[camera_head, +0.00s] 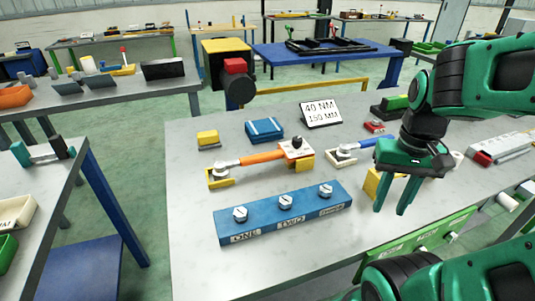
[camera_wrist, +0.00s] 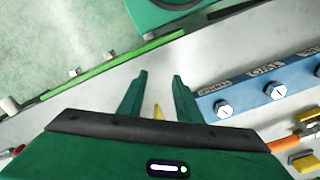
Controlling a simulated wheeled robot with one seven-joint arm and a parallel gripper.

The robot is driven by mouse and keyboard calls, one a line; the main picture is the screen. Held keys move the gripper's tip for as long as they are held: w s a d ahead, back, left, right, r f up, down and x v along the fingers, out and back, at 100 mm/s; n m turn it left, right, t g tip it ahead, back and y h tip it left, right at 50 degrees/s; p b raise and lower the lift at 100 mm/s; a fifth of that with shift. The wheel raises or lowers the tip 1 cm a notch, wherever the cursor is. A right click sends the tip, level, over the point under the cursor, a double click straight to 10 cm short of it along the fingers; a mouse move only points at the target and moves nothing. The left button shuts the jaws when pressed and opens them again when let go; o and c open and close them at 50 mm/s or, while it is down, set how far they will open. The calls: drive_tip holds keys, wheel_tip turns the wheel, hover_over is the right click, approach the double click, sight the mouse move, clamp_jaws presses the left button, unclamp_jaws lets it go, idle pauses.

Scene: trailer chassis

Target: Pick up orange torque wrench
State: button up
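The orange torque wrench (camera_head: 262,157) lies across yellow supports on the grey table, left of my gripper in the head view. The fingers also show apart in the wrist view (camera_wrist: 159,76). The gripper is clear of the wrench.
A blue block (camera_head: 262,210) with three bolts lies in front of the wrench. A blue-handled wrench (camera_head: 379,145) lies behind my gripper, partly hidden. A yellow block (camera_head: 371,183) is beside my fingers. A sign (camera_head: 321,113) and a blue case (camera_head: 264,130) stand behind.

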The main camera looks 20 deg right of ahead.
drive_tip(key=shift+d, duration=0.15)
drive_tip(key=shift+o, duration=1.4)
drive_tip(key=shift+s, duration=0.15)
drive_tip(key=shift+s+r, duration=0.2)
drive_tip(key=shift+r, duration=0.2)
drive_tip(key=w+a+r+n+y, duration=0.1)
drive_tip(key=w+a+r+n, duration=0.15)
drive_tip(key=w+n, duration=0.5)
drive_tip(key=w+a+r+n+y, duration=0.1)
drive_tip(key=w+a+r+n, duration=0.3)
drive_tip(key=w, duration=0.6)
drive_tip(key=n+y, duration=0.2)
drive_tip(key=n, duration=1.1)
approach(270, 153)
drive_tip(key=shift+s+d+m, duration=0.25)
drive_tip(key=shift+s+d, duration=0.2)
drive_tip(key=shift+s, duration=0.05)
drive_tip(key=shift+w+a+f, duration=0.1)
drive_tip(key=shift+a+f, duration=0.1)
drive_tip(key=x, duration=0.5)
drive_tip(key=shift+a, duration=0.1)
drive_tip(key=shift+w+x, duration=0.2)
drive_tip(key=shift+x, duration=1.1)
drive_tip(key=shift+w+x, duration=0.2)
drive_tip(key=shift+x, duration=1.1)
drive_tip(key=shift+a+r, duration=0.15)
clamp_jaws()
